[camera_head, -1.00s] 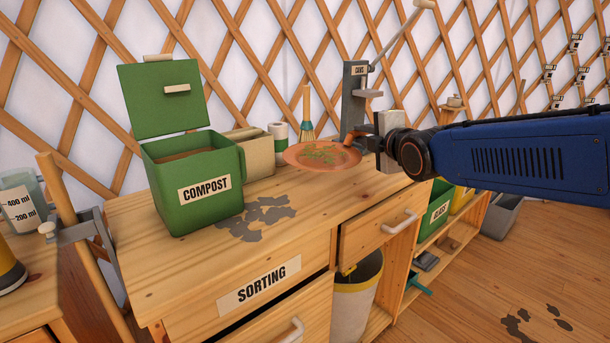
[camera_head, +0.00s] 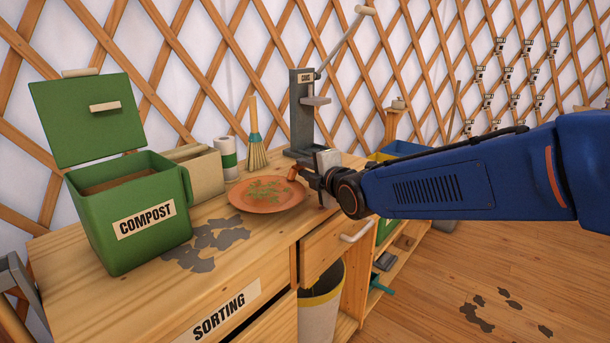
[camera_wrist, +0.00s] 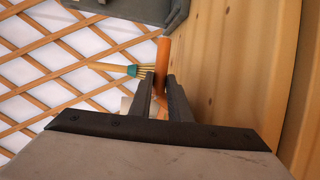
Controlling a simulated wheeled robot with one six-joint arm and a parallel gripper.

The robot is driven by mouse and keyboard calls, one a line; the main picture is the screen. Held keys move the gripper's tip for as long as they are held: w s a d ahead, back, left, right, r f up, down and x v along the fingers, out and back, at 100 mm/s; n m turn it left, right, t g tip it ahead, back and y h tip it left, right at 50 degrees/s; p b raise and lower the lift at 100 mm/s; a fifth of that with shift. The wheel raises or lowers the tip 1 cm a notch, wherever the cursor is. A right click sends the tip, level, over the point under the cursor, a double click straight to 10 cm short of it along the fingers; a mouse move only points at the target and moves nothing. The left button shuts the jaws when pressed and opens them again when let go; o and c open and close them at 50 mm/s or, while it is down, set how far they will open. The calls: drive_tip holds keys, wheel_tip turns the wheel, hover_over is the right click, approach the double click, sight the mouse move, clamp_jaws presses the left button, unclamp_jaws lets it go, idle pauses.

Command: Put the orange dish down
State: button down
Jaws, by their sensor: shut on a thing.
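The orange dish (camera_head: 240,203) holds green scraps and looks level in the head view, over the wooden bench to the right of the green compost bin. My gripper (camera_head: 302,175) is shut on the dish's right side, near a short orange part. In the wrist view an orange part of the dish (camera_wrist: 162,60) shows edge-on between the fingertips (camera_wrist: 162,84), with the wooden surface to its right. I cannot tell whether the dish touches the bench or hangs just above it.
The bench top (camera_head: 110,285) has grey patches and free room in front of the dish. The compost bin (camera_head: 130,220) stands open at left. A brush (camera_head: 256,150), a roll (camera_head: 228,160) and a grey can press (camera_head: 302,115) stand behind. A drawer (camera_head: 335,245) is below my gripper.

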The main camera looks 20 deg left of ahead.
drive_tip(key=shift+f, duration=0.9)
drive_tip(key=c, duration=1.7)
unclamp_jaws()
drive_tip(key=shift+o, duration=0.2)
drive_tip(key=shift+s+d+r, duration=0.25)
drive_tip(key=shift+s+d, duration=0.15)
drive_tip(key=shift+d, duration=0.05)
drive_tip(key=v, duration=1)
drive_tip(key=shift+s+d, duration=0.25)
drive_tip(key=shift+d, duration=0.05)
